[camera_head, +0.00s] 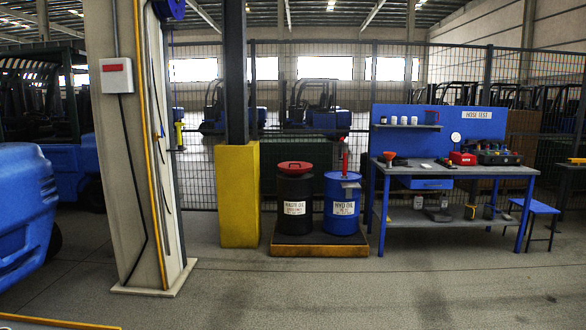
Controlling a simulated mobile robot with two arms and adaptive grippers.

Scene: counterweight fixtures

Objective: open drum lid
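A black drum (293,208) labelled "WASTE OIL" stands upright, with a red lid (295,167) on its top. The lid looks seated flat on the drum. To its right stands a blue drum (342,212) labelled "HYD OIL", with a red pump-like fitting on top. Both drums stand on a low pallet (320,247) with a yellowish edge. The drums are some distance away across the floor. Neither of my grippers is in view.
A yellow-based post (239,195) stands just left of the drums. A blue workbench (455,170) marked "HOSE TEST" is right of them, with a blue stool (535,208). A pale column (135,150) and blue vehicle (25,210) are left.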

